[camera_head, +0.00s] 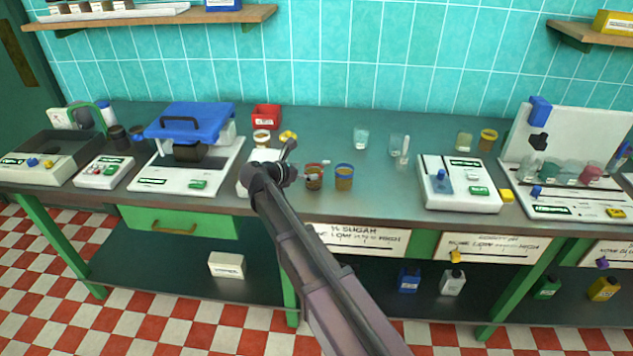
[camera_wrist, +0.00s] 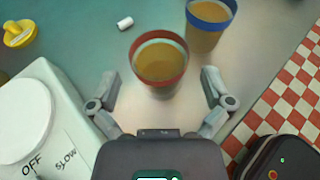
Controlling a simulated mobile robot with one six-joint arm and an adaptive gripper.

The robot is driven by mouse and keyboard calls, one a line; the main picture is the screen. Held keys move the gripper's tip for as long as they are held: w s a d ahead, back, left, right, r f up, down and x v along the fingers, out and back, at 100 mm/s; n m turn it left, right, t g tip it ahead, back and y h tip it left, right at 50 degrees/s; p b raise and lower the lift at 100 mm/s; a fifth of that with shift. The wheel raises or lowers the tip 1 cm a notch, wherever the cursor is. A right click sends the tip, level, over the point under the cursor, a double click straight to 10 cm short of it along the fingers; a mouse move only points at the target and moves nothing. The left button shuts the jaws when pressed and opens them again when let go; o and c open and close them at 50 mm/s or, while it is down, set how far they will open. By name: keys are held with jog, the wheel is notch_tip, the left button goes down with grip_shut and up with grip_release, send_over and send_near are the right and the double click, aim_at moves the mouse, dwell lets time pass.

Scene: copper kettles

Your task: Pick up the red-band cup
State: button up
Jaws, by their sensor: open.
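The red-band cup (camera_wrist: 160,62) holds brownish-orange contents and stands upright on the counter, just ahead of my gripper (camera_wrist: 160,103) in the wrist view. The two fingers are spread to either side of the cup's near part, with visible gaps and nothing held. In the head view the red-band cup (camera_head: 314,178) stands near the counter's front edge, right of my arm's end. A similar blue-band cup (camera_wrist: 210,24) stands close to its right; it also shows in the head view (camera_head: 344,178).
A white device with a dial (camera_wrist: 25,110) is close on the left. A small white piece (camera_wrist: 125,23) and a yellow object (camera_wrist: 18,33) lie beyond. The counter edge is near on the right. Clear glasses (camera_head: 361,138) stand farther back.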

aim_at(320, 169)
jog(key=shift+b+x, duration=0.6)
jog(key=shift+x, duration=1.3)
jog(key=c, duration=1)
jog(key=shift+r, duration=0.1)
jog(key=shift+c, duration=0.2)
notch_tip(320, 169, up, 3)
jog(key=p, duration=0.3)
jog(key=s+a+r+p, duration=0.1)
jog(key=s+a+p, duration=0.1)
jog(key=s, duration=1.4)
jog(key=shift+a+r, duration=0.35)
